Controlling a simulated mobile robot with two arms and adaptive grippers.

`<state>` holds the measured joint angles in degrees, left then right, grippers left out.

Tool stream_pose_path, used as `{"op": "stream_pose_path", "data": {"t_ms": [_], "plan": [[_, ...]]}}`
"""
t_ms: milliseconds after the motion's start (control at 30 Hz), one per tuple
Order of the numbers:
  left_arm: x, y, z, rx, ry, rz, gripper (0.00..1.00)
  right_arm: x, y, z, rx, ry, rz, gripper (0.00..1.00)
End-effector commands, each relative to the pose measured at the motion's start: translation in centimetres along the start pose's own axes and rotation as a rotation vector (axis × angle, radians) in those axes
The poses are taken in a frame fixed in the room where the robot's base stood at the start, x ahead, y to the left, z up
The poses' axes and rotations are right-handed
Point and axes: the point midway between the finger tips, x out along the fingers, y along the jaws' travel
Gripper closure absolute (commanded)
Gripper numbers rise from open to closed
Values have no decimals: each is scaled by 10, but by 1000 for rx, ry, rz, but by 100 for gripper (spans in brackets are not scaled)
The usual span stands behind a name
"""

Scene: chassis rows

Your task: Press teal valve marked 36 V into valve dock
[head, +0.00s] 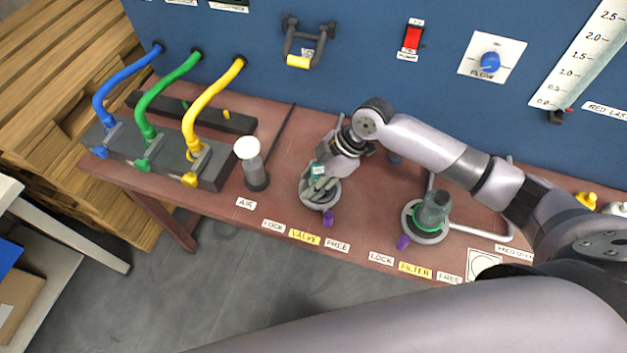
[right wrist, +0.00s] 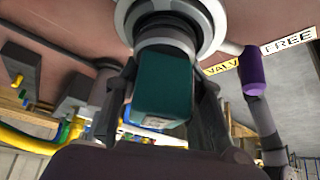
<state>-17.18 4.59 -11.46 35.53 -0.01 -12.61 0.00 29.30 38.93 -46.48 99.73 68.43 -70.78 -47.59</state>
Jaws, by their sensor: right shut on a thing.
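The teal valve (head: 318,169) is between the fingers of my right gripper (head: 323,181), over the valve dock (head: 307,197). In the right wrist view, the teal block (right wrist: 163,85) sits between the two dark fingers of the gripper (right wrist: 163,100). Its grey neck meets the dock's pale round collar (right wrist: 210,22); how deep it sits I cannot tell. The 36 V marking is not readable. The dock's purple lever (head: 328,217) points to the FREE side and also shows in the right wrist view (right wrist: 252,70). My left gripper is not in view.
A filter dock (head: 410,228) with a grey-green filter (head: 433,212) and purple lever stands to the right. A white-topped air post (head: 247,150) is close on the left, beside a block with blue, green and yellow hoses (head: 205,95). The blue panel (head: 350,85) rises behind.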

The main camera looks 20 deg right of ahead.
Motion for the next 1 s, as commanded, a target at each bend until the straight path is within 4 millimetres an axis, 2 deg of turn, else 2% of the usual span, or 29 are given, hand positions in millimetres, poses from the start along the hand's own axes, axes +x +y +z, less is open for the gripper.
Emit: {"op": "stream_pose_path", "data": {"t_ms": [33,1000], "plan": [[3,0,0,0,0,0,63,16,-11,13,8,-24,-28,100],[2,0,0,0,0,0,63,20,-14,18,8,-27,-30,100]]}}
